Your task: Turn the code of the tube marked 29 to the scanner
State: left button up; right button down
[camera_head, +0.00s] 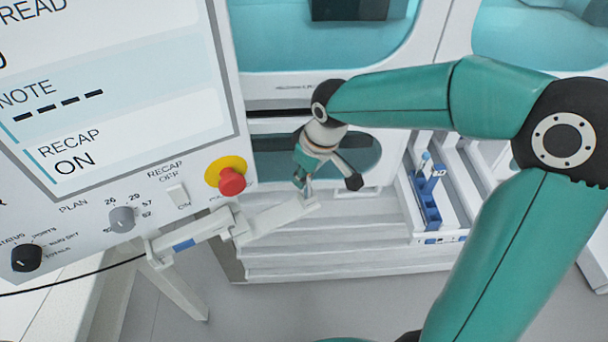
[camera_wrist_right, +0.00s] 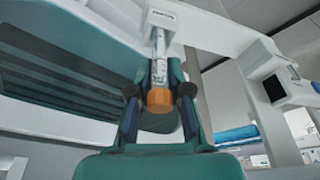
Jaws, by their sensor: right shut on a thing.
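My right gripper (camera_head: 302,184) points down over the end of a white rail in the head view. In the right wrist view my right gripper (camera_wrist_right: 159,92) is shut on a tube with an orange cap (camera_wrist_right: 159,98). The tube's narrow pale body (camera_wrist_right: 160,62) runs away from the cap toward a white block (camera_wrist_right: 168,20). Its number and code are not readable. Whether the tube touches the block I cannot tell. A white device with a dark window (camera_wrist_right: 274,88) stands to the right in the wrist view; I cannot tell whether it is the scanner. My left gripper is not in view.
A white rail (camera_head: 280,219) extends from the control panel (camera_head: 110,195), which has a red button (camera_head: 231,181), a PLAN knob (camera_head: 122,219) and a large screen (camera_head: 110,90). A blue rack (camera_head: 428,210) stands in a white tray to the right.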

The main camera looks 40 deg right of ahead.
jog(key=shift+r, duration=0.1)
dwell(0.3)
jog(key=shift+n+p, duration=0.35)
jog(key=shift+n, duration=0.25)
jog(key=shift+a+n+y, duration=0.1)
jog(key=shift+n+y, duration=0.2)
jog(key=shift+n, duration=0.5)
jog(key=shift+n+g+p, duration=0.3)
jog(key=shift+n+p, duration=0.1)
jog(key=shift+n, duration=0.5)
jog(key=shift+n+y, duration=0.4)
jog(key=shift+n, duration=0.1)
jog(key=shift+s+a+n+g, duration=0.15)
jog(key=shift+n+g, duration=0.15)
jog(key=shift+n, duration=1.1)
